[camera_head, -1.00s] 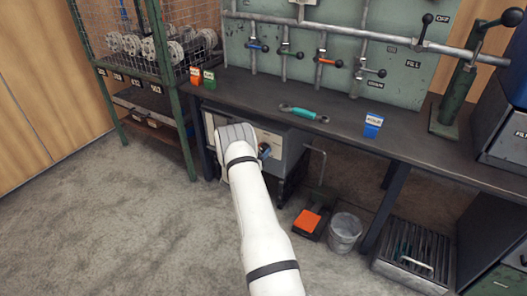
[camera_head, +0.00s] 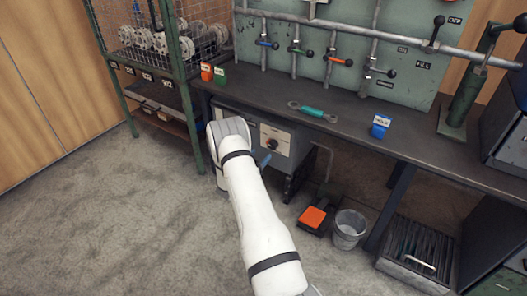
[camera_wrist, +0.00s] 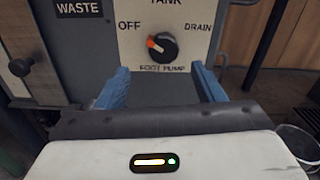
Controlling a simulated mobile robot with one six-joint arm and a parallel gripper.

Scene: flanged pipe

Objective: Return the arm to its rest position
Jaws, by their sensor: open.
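My white arm (camera_head: 252,205) reaches forward from the bottom of the head view, towards the cabinet under the bench. In the wrist view, the two blue fingers of my gripper (camera_wrist: 160,84) are spread apart with nothing between them. In the head view most of the gripper is hidden by the arm; a blue finger shows beside it. The selector knob (camera_wrist: 162,46) is beyond the fingers, clear of them, with its orange mark towards OFF. The knob also shows in the head view (camera_head: 272,144), on a pale panel.
Below are an orange pedal (camera_head: 313,217), a bucket (camera_head: 348,229) and a slatted box (camera_head: 418,248). A wire cage rack (camera_head: 190,100) stands left. The floor left of my arm is clear.

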